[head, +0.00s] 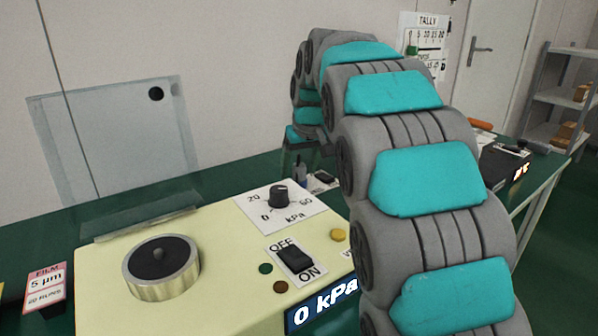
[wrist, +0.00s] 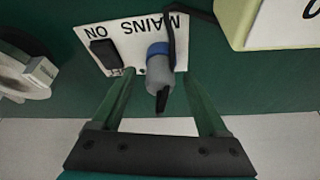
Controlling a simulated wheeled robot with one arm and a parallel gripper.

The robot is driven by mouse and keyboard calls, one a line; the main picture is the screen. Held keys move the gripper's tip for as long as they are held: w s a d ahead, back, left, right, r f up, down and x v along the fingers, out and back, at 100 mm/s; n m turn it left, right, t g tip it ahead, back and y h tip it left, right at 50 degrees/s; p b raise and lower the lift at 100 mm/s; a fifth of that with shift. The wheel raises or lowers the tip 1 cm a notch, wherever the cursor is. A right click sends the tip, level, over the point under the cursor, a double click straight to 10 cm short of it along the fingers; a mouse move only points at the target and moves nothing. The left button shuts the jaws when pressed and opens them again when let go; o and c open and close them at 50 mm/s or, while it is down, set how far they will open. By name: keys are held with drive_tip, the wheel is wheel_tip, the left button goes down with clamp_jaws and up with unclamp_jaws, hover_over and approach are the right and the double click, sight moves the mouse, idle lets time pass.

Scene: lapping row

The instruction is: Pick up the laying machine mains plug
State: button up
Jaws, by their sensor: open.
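The mains plug has a grey body (wrist: 159,76) with a blue collar and a black tail end. In the wrist view it stands at the white plate marked MAINS (wrist: 137,32), beside a black switch (wrist: 105,53) marked ON. My gripper (wrist: 158,82) is open, with one green finger on each side of the plug. I see gaps between plug and fingers; how deep the fingers reach is hard to tell. In the head view my gripper (head: 308,150) is small and partly hidden by my arm, at the far side of the cream machine (head: 220,240).
The cream machine's corner (wrist: 250,25) is close at the upper right of the wrist view. A black cable (wrist: 170,38) runs past the plug. A white round object (wrist: 22,78) lies at the left.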

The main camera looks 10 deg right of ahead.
clamp_jaws()
idle(0.6)
